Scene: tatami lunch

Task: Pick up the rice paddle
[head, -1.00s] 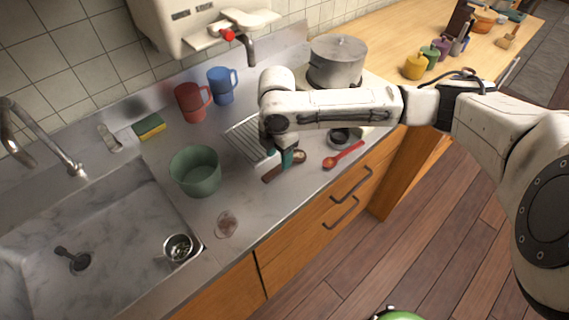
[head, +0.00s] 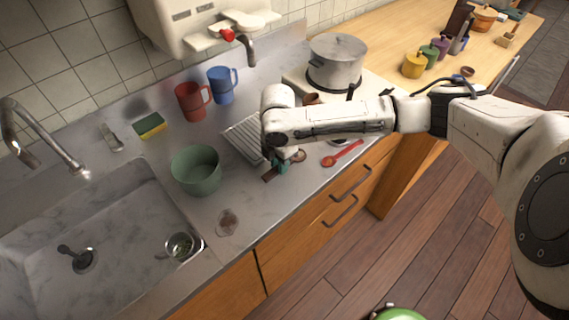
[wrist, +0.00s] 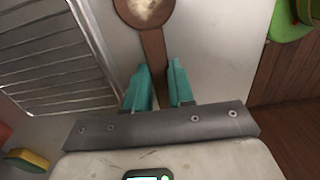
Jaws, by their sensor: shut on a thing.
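The rice paddle is brown, with a round head holding pale grains (wrist: 148,10) at the top of the wrist view. Its handle runs down between the teal fingers of my gripper (wrist: 159,87). In the head view the paddle's handle end (head: 270,174) shows left of my gripper (head: 283,165), and its head (head: 299,156) shows to the right. My gripper is shut on the handle. Part of the handle is hidden by the fingers. I cannot tell whether the paddle is clear of the steel counter.
A green bowl (head: 195,172) stands left of my gripper, and a drying rack (head: 243,138) lies behind. A red spoon (head: 342,154) lies to the right. Red (head: 192,101) and blue (head: 222,86) mugs and a lidded pot (head: 335,62) stand further back. The sink (head: 110,235) is at left.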

